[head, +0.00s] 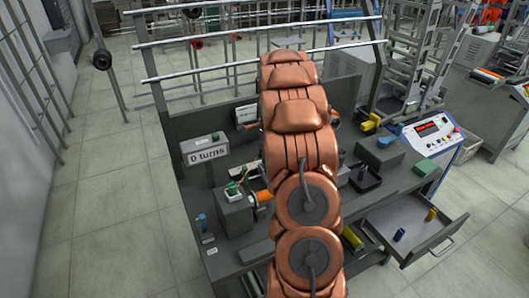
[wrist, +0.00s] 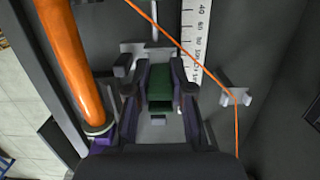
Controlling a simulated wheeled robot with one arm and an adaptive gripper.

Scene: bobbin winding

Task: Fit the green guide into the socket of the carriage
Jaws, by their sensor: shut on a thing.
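In the wrist view, my gripper (wrist: 159,88) is shut on the green guide (wrist: 160,80), with one dark finger on each side of it. Pale grey metal (wrist: 131,49), apparently part of the carriage, shows just behind and beside the guide. The socket is hidden by the guide and fingers, so I cannot tell whether the guide is in it or only in front of it. In the head view, my copper arm covers the gripper and the guide.
An orange bobbin (wrist: 72,65) stands close left of my gripper. Orange thread (wrist: 180,46) runs past the scale (wrist: 194,45) to a pale bracket (wrist: 235,94) at right.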

